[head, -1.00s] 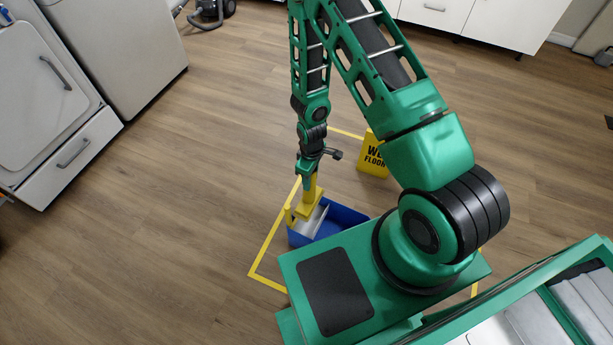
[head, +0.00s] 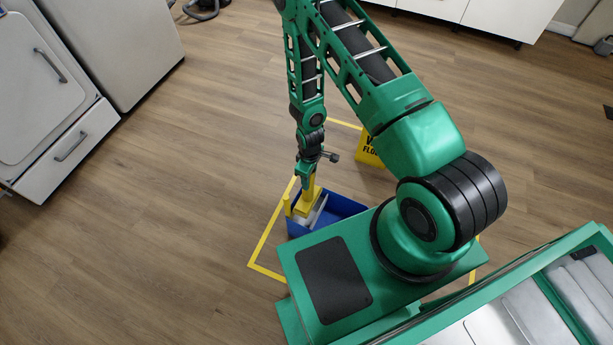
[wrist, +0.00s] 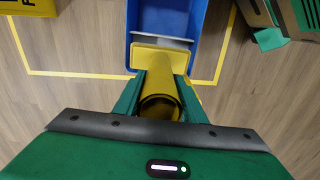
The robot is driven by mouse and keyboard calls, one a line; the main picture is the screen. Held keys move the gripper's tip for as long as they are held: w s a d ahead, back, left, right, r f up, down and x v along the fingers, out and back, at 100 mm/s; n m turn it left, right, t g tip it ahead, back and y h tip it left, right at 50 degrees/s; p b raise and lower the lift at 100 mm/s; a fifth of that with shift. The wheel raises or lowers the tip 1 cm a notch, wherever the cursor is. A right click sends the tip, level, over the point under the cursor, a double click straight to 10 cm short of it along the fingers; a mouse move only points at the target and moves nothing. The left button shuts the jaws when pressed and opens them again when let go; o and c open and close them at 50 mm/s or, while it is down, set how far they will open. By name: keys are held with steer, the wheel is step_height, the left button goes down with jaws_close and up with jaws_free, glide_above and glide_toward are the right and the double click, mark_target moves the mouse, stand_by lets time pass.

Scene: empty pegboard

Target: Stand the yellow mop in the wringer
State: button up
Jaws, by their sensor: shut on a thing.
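The yellow mop (head: 309,196) is upright in my gripper (head: 307,178), over the left end of a blue bucket (head: 338,206). In the wrist view, its round yellow shaft (wrist: 160,98) sits between the two green fingers of my gripper (wrist: 162,80). A wide yellow block (wrist: 160,57) shows just beyond the fingertips, at the bucket's near end. A pale plate (head: 316,214), seemingly part of the wringer, stands beside the mop in the bucket. The mop's lower end is hidden, and I cannot tell whether it touches the wringer.
A yellow tape outline (head: 262,240) surrounds the bucket on the wood floor. A yellow wet-floor sign (head: 369,152) stands behind it, partly hidden by my arm. White cabinets (head: 62,150) stand at the left. The floor left of the tape is clear.

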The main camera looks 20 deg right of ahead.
steer(key=shift+f, duration=4.95)
steer(key=o, duration=1.5)
step_height(320, 180, up, 11)
steer(key=shift+f, duration=0.15)
